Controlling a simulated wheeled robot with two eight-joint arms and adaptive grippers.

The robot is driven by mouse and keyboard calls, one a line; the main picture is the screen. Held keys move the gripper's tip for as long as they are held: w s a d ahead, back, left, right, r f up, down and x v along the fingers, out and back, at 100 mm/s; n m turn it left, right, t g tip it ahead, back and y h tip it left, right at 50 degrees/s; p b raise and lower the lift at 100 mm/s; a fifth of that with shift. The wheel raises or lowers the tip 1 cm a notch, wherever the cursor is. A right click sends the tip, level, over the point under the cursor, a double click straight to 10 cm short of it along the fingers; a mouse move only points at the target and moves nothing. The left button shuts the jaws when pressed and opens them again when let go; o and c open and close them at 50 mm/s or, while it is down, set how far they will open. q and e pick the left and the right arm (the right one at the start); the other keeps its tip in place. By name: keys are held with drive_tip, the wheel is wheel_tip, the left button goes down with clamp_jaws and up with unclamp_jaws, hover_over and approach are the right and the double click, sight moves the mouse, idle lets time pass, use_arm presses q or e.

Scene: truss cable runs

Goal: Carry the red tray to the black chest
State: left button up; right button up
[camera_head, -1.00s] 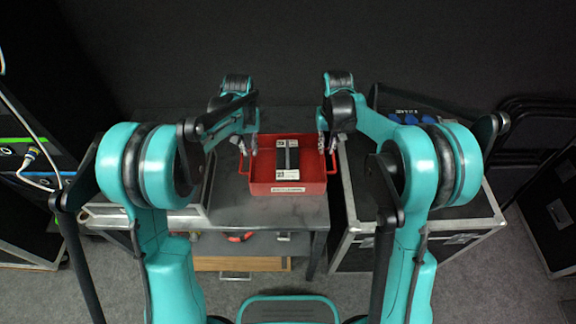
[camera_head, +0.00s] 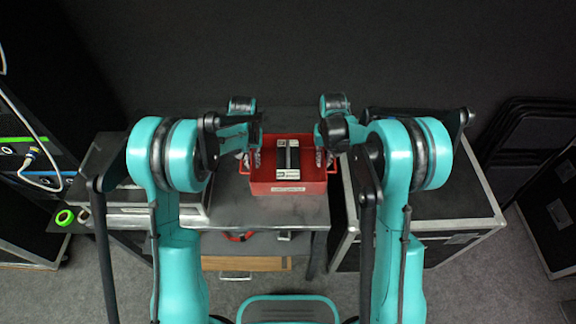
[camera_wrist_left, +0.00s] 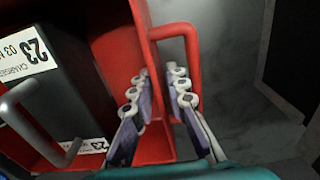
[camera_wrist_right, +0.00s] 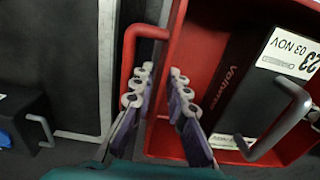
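The red tray (camera_head: 262,188) sits on the grey table. It holds a black box (camera_head: 288,160) with white labels and a grey handle. My left gripper (camera_head: 255,160) is at the tray's left side, its fingers apart. In the left wrist view its fingers (camera_wrist_left: 161,82) straddle the tray wall beside the red handle (camera_wrist_left: 188,38). My right gripper (camera_head: 321,160) is at the right side, its fingers (camera_wrist_right: 159,80) apart around the wall near the other handle (camera_wrist_right: 130,50). Contact is unclear. A black chest with metal edges (camera_head: 450,206) stands right of the table.
The grey table (camera_head: 270,212) has a lower shelf with a wooden drawer (camera_head: 245,263). A metal-edged case (camera_head: 130,209) and green tape (camera_head: 65,217) are at the left. My right arm covers part of the chest top.

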sight(252, 156)
use_arm(q)
drive_tip(key=shift+f, duration=0.4)
use_arm(e)
drive_tip(key=shift+f, duration=0.4)
use_arm(q)
clamp_jaws()
use_arm(e)
clamp_jaws()
use_arm(q)
drive_tip(key=shift+r, duration=0.2)
use_arm(e)
drive_tip(key=shift+r, duration=0.2)
